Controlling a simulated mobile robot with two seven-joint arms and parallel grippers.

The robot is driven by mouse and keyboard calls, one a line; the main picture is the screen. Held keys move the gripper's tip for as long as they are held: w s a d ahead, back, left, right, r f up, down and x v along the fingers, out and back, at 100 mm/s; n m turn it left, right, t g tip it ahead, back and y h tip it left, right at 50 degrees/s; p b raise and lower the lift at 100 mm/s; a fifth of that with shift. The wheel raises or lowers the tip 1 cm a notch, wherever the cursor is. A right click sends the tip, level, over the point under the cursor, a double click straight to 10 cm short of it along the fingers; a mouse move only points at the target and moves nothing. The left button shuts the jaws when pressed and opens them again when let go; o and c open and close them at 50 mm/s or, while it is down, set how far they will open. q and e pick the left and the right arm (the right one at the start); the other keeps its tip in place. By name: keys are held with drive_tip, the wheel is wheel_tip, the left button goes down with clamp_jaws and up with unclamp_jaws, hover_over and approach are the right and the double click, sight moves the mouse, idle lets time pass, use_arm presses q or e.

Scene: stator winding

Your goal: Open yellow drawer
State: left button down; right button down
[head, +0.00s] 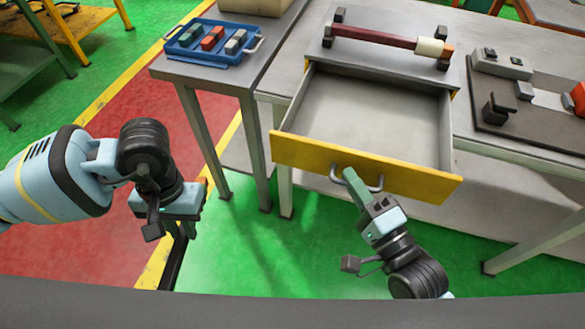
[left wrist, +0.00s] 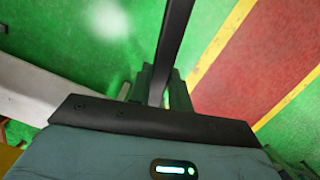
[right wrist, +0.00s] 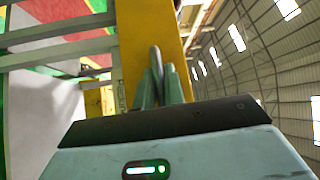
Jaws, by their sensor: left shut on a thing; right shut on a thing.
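The yellow drawer (head: 300,157) is pulled well out of the grey workbench, and its grey inside is bare. Its grey metal handle (head: 376,184) is on the yellow front. My right gripper (head: 352,178) is shut on this handle; in the right wrist view its fingers (right wrist: 160,82) close around the handle bar (right wrist: 155,58) in front of the yellow front (right wrist: 143,30). My left gripper (head: 186,226) is to the left, apart from the drawer, shut on a dark bar (head: 174,262). The bar (left wrist: 174,40) also runs between its fingers in the left wrist view.
A blue tray (head: 212,56) with coloured blocks stands on the side table at the left. A dark red rod with a cream sleeve (head: 385,39) rests on supports above the drawer. A dark fixture plate (head: 540,120) lies at the right. Green floor (head: 250,255) is free before the drawer.

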drive_tip(key=c, duration=1.8)
unclamp_jaws()
drive_tip(key=shift+o, duration=0.2)
